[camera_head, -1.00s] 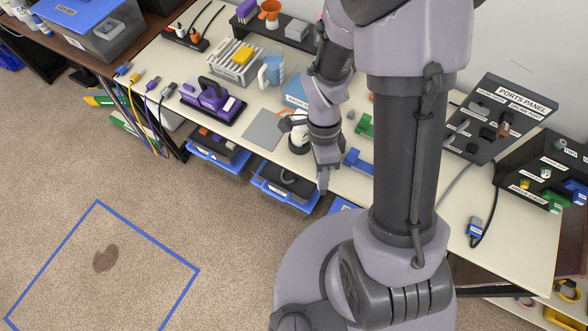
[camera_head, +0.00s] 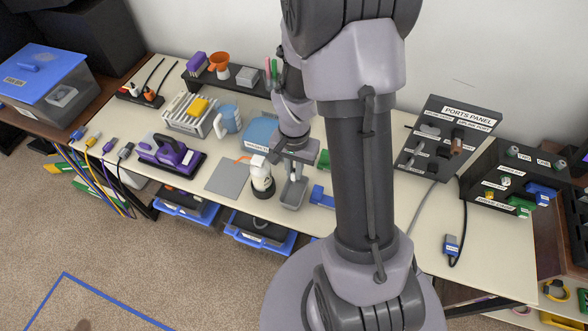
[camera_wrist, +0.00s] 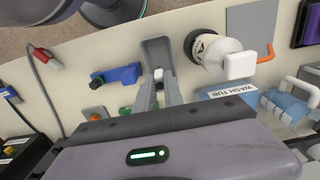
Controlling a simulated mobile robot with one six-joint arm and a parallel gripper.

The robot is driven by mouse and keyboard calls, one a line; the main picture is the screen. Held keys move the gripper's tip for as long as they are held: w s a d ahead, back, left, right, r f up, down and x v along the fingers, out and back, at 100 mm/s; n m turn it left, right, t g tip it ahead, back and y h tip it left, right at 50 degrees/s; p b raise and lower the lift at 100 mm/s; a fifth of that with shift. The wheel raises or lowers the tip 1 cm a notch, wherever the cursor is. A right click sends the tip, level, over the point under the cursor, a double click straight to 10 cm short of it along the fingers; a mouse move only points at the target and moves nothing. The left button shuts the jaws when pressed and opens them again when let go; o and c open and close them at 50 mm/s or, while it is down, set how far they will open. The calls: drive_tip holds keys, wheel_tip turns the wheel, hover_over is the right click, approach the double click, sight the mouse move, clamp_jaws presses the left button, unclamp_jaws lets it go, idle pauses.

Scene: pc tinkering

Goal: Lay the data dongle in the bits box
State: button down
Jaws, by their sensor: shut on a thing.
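My gripper (camera_wrist: 159,84) points down at the worktable near its front edge. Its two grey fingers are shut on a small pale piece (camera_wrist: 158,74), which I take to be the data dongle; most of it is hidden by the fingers. Contact between piece and tray cannot be told.
A white bottle-like thing on a dark round base (camera_head: 262,180) stands close left of the tray. A blue part (camera_head: 322,197) lies to its right. A blue wash tub (camera_head: 261,131) is behind. A blue-lidded box (camera_head: 55,85) stands far left. A ports panel (camera_head: 445,140) stands right.

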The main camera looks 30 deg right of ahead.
wheel_tip(320, 180, down, 3)
drive_tip(key=shift+f+b, duration=0.1)
drive_tip(key=shift+b, duration=0.75)
drive_tip(key=c, duration=1.4)
unclamp_jaws()
drive_tip(key=shift+o, duration=0.2)
drive_tip(key=shift+r, duration=0.25)
wheel_tip(320, 180, up, 8)
drive_tip(key=p, duration=0.6)
drive_tip(key=shift+f, duration=0.1)
drive_tip(key=s+a+r+n+t+b, duration=0.2)
drive_tip(key=a+r, duration=0.2)
drive_tip(key=r, duration=0.3)
drive_tip(key=s+a+r+n+t+b, duration=0.1)
drive_tip(key=a+r+t+b, duration=0.1)
drive_tip(key=a+r, duration=0.4)
drive_tip(key=s+a+r+n+t+y+b, duration=0.1)
drive_tip(key=s+a+r+n+y, duration=0.1)
drive_tip(key=s+r, duration=0.5)
drive_tip(key=s+a+n, duration=0.1)
drive_tip(key=a, duration=0.1)
drive_tip(key=shift+s+a+t, duration=0.2)
drive_tip(key=shift+a+t, duration=0.1)
drive_tip(key=shift+t, duration=0.1)
